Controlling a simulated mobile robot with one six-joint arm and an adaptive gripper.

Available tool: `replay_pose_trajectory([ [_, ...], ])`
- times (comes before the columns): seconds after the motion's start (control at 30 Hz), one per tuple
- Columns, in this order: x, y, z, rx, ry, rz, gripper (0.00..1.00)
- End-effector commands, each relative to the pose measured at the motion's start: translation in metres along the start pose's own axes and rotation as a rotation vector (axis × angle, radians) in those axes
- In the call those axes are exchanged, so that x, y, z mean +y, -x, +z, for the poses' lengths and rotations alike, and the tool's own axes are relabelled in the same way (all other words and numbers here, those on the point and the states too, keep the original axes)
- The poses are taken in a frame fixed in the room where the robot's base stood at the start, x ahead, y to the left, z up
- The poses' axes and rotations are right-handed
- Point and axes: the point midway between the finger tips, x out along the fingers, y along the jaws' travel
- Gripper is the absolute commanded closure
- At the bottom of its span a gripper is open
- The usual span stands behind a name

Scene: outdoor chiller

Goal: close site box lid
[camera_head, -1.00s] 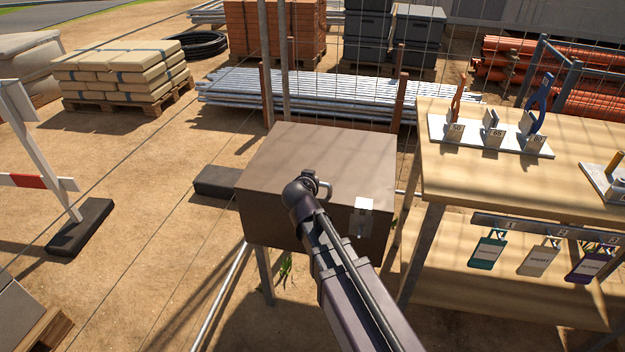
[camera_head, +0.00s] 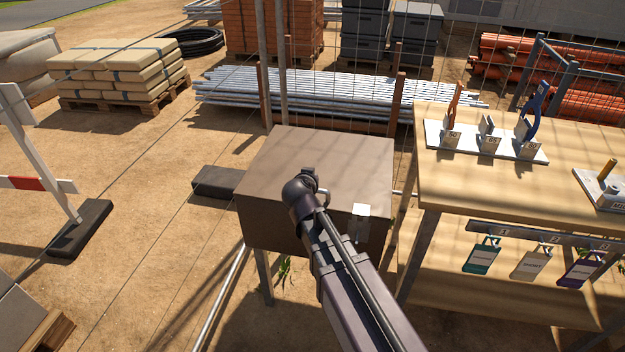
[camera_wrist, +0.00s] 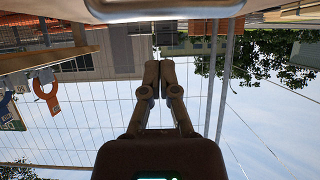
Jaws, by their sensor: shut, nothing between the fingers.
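The brown site box (camera_head: 275,225) stands on legs in the middle of the head view. Its lid (camera_head: 320,150) lies flat across the top, and I see no gap under it from here. A pale latch plate (camera_head: 361,222) is on the front face. My arm reaches to the box's front, and its wrist hides part of the front and the lid's edge. My gripper (camera_wrist: 158,72) shows in the upside-down wrist view, its fingers together and empty. A metal handle (camera_wrist: 165,12) on a pale brownish surface crosses the top of that view, apart from the fingertips.
A wooden bench (camera_head: 520,180) with tool holders and hanging tags stands close on the right. A wire fence (camera_head: 340,90) and a stack of metal pipes (camera_head: 300,95) are behind the box. A barrier (camera_head: 40,160) stands left; sandy ground between is mostly clear.

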Motion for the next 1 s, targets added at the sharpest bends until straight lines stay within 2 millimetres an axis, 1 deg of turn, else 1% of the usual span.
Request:
replay_pose_trajectory([
  [0.03,0.0,0.003,-0.01,0.005,0.002,-0.001,1.0],
  [0.07,0.001,0.009,0.002,0.004,0.003,-0.002,1.0],
  [0.1,0.0,0.016,0.007,0.004,0.005,-0.003,1.0],
  [0.4,-0.001,0.057,0.036,0.005,0.004,-0.002,1.0],
  [0.5,-0.001,0.067,0.043,0.005,0.003,-0.002,1.0],
  [0.7,-0.002,0.079,0.05,0.005,0.003,0.0,1.0],
  [1.0,-0.002,0.081,0.051,0.005,0.002,0.001,1.0],
])
